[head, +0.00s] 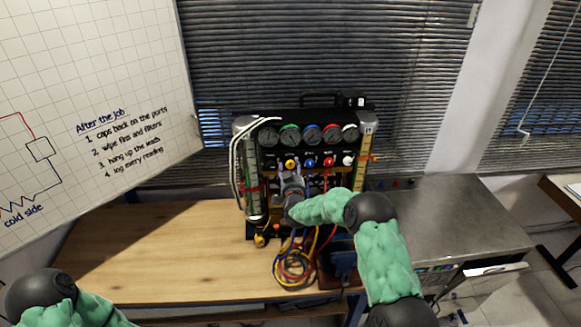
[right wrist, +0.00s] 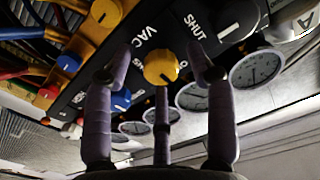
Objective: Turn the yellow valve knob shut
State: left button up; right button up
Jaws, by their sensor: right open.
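The yellow valve knob (right wrist: 161,67) is on the black panel of the gauge rig. In the right wrist view it lies between the spread fingertips of my right gripper (right wrist: 160,78). It also shows small in the head view (head: 290,164), just above my right gripper (head: 291,181). The gripper is open, with a gap on each side of the knob in the picture; I cannot tell whether a finger touches it. "VAC" and "SHUT" are printed on the panel near the knob. My left gripper is out of view.
A blue knob (right wrist: 121,99) sits beside the yellow one, a black knob (right wrist: 238,20) on the other side. Gauges (head: 312,134) line the panel above. Coloured hoses (head: 292,268) hang below onto the wooden bench (head: 150,250). The bench's left part is clear.

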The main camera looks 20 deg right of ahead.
jog(key=shift+w+d, duration=0.1)
jog(key=shift+w, duration=0.25)
grip_shut()
jog(key=shift+f, duration=0.1)
